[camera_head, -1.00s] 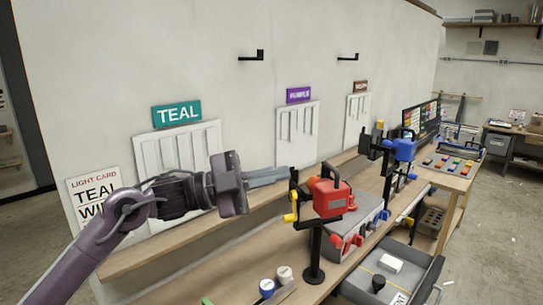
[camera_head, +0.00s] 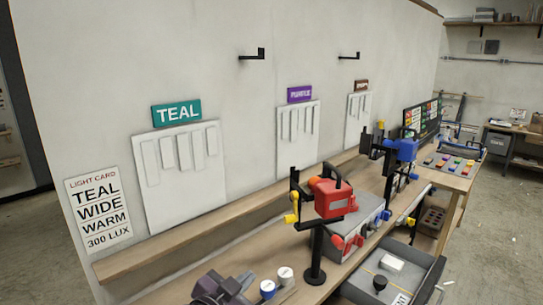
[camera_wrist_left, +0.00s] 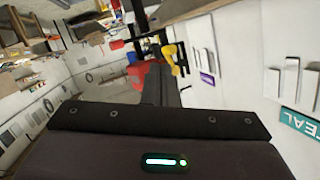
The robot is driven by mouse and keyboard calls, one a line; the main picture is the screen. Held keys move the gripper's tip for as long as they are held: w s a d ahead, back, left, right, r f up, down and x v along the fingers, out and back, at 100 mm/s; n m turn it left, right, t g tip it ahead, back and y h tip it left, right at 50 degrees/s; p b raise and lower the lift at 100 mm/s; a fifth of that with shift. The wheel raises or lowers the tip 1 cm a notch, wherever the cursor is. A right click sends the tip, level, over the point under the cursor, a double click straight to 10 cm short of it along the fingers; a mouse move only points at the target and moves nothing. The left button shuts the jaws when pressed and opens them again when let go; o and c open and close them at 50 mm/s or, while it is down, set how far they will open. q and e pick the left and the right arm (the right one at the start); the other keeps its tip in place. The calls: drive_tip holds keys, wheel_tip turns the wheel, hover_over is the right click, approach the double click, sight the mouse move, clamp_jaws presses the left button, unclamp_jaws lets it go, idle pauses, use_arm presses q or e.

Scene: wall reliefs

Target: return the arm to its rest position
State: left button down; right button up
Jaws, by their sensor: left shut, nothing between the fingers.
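My left gripper (camera_head: 236,284) shows at the bottom edge of the head view, low in front of the bench. Only part of it is in the picture, and the rest of the arm is out of frame. In the left wrist view its shut, empty fingers (camera_wrist_left: 160,85) point forward past the dark gripper body. The red lamp on its stand (camera_head: 332,198) is apart from the gripper, up and to the right. My right gripper is in neither view.
The bench (camera_head: 150,290) runs along the wall, with two small jars (camera_head: 284,276) close to the gripper. Wall relief panels hang under a TEAL sign (camera_head: 176,113) and others. A light card (camera_head: 98,208) is on the left. An open drawer (camera_head: 420,284) juts out at right.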

use_arm(q)
drive_tip(key=s+a+f+n+g+y, duration=0.4)
drive_tip(key=s+a+f, duration=0.35)
drive_tip(key=s, duration=0.45)
drive_tip(key=s+a+f+n+g+y, duration=0.35)
drive_tip(key=s+a+f+g, duration=0.25)
drive_tip(key=s+f, duration=0.4)
drive_tip(key=s+f+b, duration=0.2)
drive_tip(key=f+b, duration=0.2)
drive_tip(key=f, duration=1)
drive_tip(key=s+f+g+b, duration=0.1)
drive_tip(key=f+b, duration=0.2)
drive_tip(key=f, duration=1)
drive_tip(key=s+f+b, duration=0.2)
drive_tip(key=f+b, duration=0.2)
drive_tip(key=f, duration=1)
drive_tip(key=s+a+f+b, duration=0.2)
drive_tip(key=s+f+b, duration=0.1)
drive_tip(key=s+f, duration=0.6)
drive_tip(key=s+a+f+g+b, duration=0.1)
drive_tip(key=s+f+b, duration=0.3)
drive_tip(key=s+f, duration=0.5)
wheel_tip(320, 180, down, 6)
drive_tip(key=shift+s+a+r+g, duration=0.1)
drive_tip(key=shift+s+a+g, duration=0.15)
drive_tip(key=shift+a, duration=0.25)
drive_tip(key=shift+w+h, duration=0.1)
drive_tip(key=shift+h, duration=0.15)
